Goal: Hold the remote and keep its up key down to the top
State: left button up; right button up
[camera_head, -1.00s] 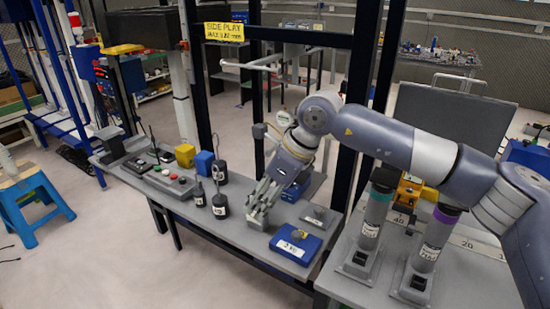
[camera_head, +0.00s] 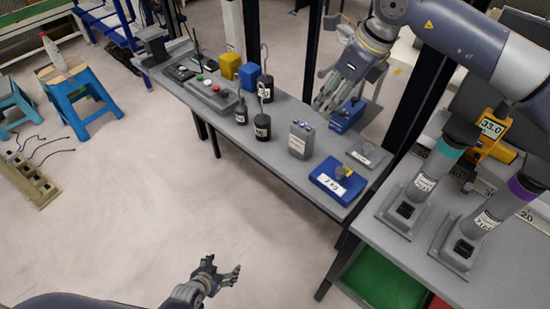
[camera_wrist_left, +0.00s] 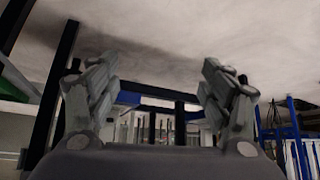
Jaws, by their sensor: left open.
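I cannot tell for certain which item is the remote, and no up key is readable. A small upright grey box (camera_head: 300,139) with a white label and bumps on top stands on the bench. Flat dark devices (camera_head: 179,72) lie near the bench's far left end. My right gripper (camera_head: 324,106) is above the bench's back edge, beside a small blue block, with its fingers pointing down; its opening is unclear. My left gripper (camera_head: 223,264) is open and empty over the floor, in front of the bench. Its two spread fingers also show in the left wrist view (camera_wrist_left: 160,68).
Black hooked weights (camera_head: 262,125), a grey panel with red and green buttons (camera_head: 211,93) and a blue labelled box (camera_head: 338,181) are on the bench. Two posts (camera_head: 425,183) stand on the right table.

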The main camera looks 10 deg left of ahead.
pick_arm(q)
jog(key=w+d+r+t+h, duration=0.2)
jog(key=w+d+r+t, duration=0.1)
jog(key=w+r, duration=0.8)
jog(key=m+t+h, duration=0.4)
jog(key=h, duration=0.3)
send_near(297, 141)
jog(key=x, duration=1.2)
jog(key=shift+c, duration=0.3)
jog(key=c, duration=1.2)
pick_arm(e)
grip_shut()
